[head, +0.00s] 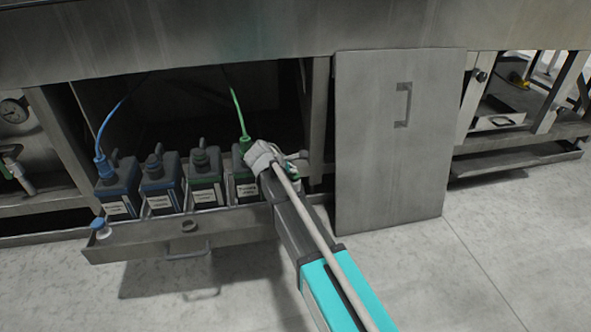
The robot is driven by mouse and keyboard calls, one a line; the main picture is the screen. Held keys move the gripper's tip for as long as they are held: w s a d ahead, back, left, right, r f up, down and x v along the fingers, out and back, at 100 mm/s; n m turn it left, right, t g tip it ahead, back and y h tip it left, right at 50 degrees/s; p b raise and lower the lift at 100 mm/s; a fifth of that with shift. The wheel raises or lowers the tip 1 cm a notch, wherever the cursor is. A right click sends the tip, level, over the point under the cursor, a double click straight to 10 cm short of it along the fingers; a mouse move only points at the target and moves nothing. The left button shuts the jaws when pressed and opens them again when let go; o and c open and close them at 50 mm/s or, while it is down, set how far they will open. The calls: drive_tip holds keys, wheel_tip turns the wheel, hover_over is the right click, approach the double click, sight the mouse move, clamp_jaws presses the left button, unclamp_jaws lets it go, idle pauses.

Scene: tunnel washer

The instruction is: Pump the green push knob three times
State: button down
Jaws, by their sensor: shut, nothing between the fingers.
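My gripper (284,168) is at the right end of the pulled-out drawer (180,238), beside the rightmost canister. My wrist and forearm cover most of it, and its fingertips cannot be made out; it is shut and empty. No green push knob can be clearly told apart. A small patch of green shows next to my gripper, but I cannot tell what it belongs to. Whether my gripper touches anything there is hidden.
Two blue canisters (119,186) and two green-labelled ones (205,178) stand in the drawer. A blue hose and a green hose (238,112) rise from the outer ones. A small blue-and-white knob (99,227) is at the drawer's left corner. A cabinet door (398,140) is to the right.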

idle(0.4)
drive_tip(key=shift+a+r+p, duration=0.1)
drive_tip(key=shift+r+p, duration=1.45)
drive_tip(key=shift+p, duration=0.2)
drive_tip(key=shift+r, duration=0.15)
drive_tip(key=shift+r+p, duration=2.4)
drive_tip(key=shift+p, duration=0.15)
